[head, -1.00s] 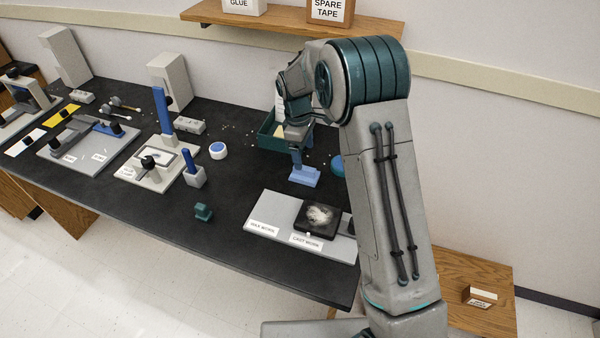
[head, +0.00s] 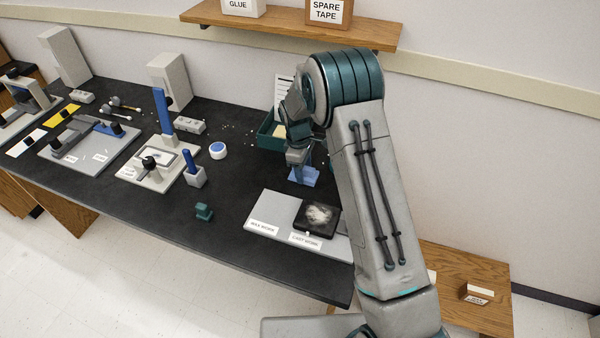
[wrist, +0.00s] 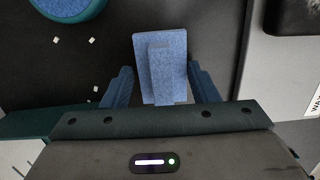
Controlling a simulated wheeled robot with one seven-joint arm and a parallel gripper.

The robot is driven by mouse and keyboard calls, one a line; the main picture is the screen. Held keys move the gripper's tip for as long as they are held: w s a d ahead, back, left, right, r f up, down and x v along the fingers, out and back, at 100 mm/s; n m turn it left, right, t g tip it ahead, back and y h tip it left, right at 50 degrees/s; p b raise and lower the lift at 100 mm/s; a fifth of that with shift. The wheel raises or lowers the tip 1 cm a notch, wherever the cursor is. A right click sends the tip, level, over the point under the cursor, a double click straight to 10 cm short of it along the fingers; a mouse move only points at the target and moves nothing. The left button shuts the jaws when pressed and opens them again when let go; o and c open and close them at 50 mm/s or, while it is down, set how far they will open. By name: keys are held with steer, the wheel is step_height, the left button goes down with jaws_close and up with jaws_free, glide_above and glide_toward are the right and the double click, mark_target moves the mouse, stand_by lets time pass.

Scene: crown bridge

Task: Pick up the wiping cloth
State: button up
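The wiping cloth (head: 304,178) is a blue piece lying on the black bench, left of my arm's upright link. In the wrist view the blue cloth (wrist: 173,42) shows as a flat rectangle with a narrower raised fold on it. My gripper (wrist: 160,70) is open, with one blue finger on each side of the cloth and gaps showing between. In the head view my gripper (head: 298,168) points down just over the cloth and hides part of it. I cannot tell how high the fingertips are above the bench.
A green tray (head: 264,138) stands just behind the cloth. A grey board (head: 268,211) with labels and a dark block (head: 317,217) lies in front. A round blue thing (wrist: 68,8) sits near the cloth. White bits are scattered on the bench.

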mark_target(309, 168)
steer(key=c, duration=0.5)
steer(key=shift+r, duration=0.1)
steer(key=shift+r, duration=0.45)
steer(key=r, duration=0.1)
steer(key=d+r+b, duration=0.1)
steer(key=r, duration=0.1)
steer(key=shift+s+r, duration=0.15)
steer(key=shift+r, duration=0.15)
steer(key=s+d+r, duration=0.1)
steer(key=d+r, duration=0.1)
steer(key=d, duration=0.1)
steer(key=s+d+r+b, duration=0.1)
steer(key=d+r, duration=0.1)
steer(key=d, duration=0.1)
steer(key=s+d+r+b, duration=0.1)
steer(key=s+d+r, duration=0.1)
steer(key=d, duration=0.2)
steer(key=shift+r, duration=0.2)
